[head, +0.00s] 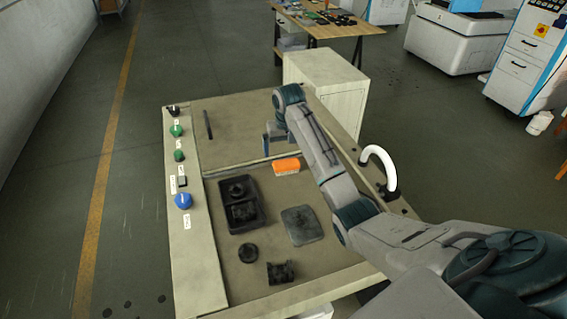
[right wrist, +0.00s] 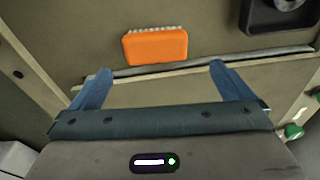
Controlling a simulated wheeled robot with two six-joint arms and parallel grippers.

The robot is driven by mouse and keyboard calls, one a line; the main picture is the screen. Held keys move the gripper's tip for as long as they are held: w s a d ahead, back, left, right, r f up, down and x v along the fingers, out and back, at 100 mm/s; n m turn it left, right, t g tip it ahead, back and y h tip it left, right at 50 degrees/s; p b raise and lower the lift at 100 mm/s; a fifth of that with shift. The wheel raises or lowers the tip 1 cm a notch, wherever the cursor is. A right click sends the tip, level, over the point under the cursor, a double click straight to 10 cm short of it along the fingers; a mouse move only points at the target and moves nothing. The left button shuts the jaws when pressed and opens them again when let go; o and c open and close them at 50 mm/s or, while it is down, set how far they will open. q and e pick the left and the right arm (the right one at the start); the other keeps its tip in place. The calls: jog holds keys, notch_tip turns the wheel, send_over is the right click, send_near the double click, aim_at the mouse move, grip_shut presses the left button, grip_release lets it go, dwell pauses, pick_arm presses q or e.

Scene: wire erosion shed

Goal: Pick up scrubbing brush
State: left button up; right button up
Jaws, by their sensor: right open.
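The scrubbing brush (head: 286,167) is an orange block with pale bristles. It lies on the worktop near the raised strip, right of the middle in the head view. In the right wrist view the brush (right wrist: 155,46) lies just beyond the fingertips, with its bristles on the far side. My right gripper (head: 269,143) is above the worktop, beside the brush and a little to its left. In the right wrist view its blue fingers (right wrist: 154,82) are wide apart with nothing between them. My left gripper is not in view.
A black tray (head: 259,218), a dark flat plate (head: 302,225), a round black part (head: 248,252) and a black block (head: 281,272) lie nearer on the worktop. A white curved pipe (head: 384,163) stands at the right edge. Buttons and a blue knob (head: 183,201) line the left edge.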

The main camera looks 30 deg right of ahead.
aim_at(286, 163)
jog(key=shift+s+d+f, duration=0.1)
jog(key=shift+s+f, duration=0.1)
jog(key=shift+f, duration=0.65)
jog(key=shift+w+f, duration=0.1)
jog(key=shift+f, duration=0.25)
jog(key=f+p, duration=0.1)
jog(key=f, duration=0.2)
jog(key=f+p, duration=0.1)
jog(key=shift+w+d+f+p, duration=0.2)
jog(key=shift+w+d+p, duration=0.1)
jog(key=shift+f, duration=0.3)
jog(key=shift+w+f, duration=0.1)
jog(key=shift+f, duration=0.1)
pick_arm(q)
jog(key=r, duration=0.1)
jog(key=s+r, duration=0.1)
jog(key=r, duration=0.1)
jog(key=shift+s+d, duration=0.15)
pick_arm(e)
jog(key=c, duration=0.9)
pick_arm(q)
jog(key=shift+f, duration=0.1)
pick_arm(e)
jog(key=shift+r, duration=0.2)
